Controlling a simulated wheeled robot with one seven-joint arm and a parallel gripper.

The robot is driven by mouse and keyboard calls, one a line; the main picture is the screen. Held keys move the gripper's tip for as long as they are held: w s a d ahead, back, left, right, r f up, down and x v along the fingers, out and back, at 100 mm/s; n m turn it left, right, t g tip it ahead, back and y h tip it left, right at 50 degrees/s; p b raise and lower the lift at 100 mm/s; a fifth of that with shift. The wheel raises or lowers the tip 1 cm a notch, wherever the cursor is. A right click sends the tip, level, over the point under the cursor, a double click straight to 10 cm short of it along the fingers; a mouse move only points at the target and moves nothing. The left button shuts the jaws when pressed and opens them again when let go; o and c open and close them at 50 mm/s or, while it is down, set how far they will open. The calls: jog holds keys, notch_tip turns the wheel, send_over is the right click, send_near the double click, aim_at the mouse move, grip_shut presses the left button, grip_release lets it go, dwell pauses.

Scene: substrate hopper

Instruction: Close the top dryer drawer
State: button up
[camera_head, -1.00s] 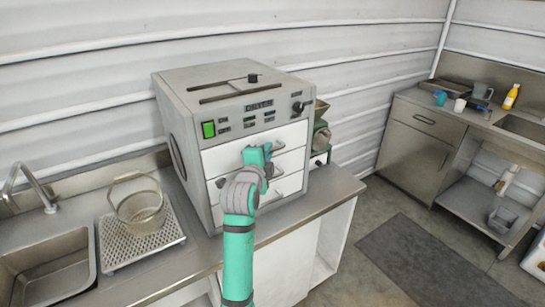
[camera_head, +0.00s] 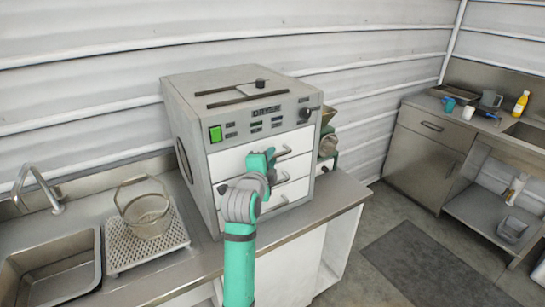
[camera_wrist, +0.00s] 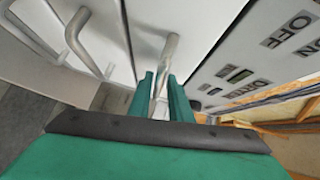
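The dryer (camera_head: 190,150) is a grey box on the counter with three white drawers stacked in its front. The top drawer (camera_head: 228,160) looks about flush with the front, though a small gap cannot be ruled out. Its bar handle (camera_head: 284,152) is at the right side of the drawer front. My gripper (camera_head: 266,160) is at this handle and hides part of it. In the wrist view, the green fingers (camera_wrist: 160,90) stand close together, one on each side of the metal handle (camera_wrist: 168,52), and look shut on it. Lower drawer handles (camera_wrist: 88,45) show to the left.
A sink and a perforated tray (camera_head: 115,250) with a wire basket (camera_head: 143,210) are left of the dryer. A small green machine (camera_head: 327,150) stands close on its right. A second counter (camera_head: 425,145) is at the far right, with open floor before it.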

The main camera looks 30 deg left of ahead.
jog(key=v, duration=0.9)
jog(key=shift+s, duration=0.2)
jog(key=shift+d+f, duration=0.1)
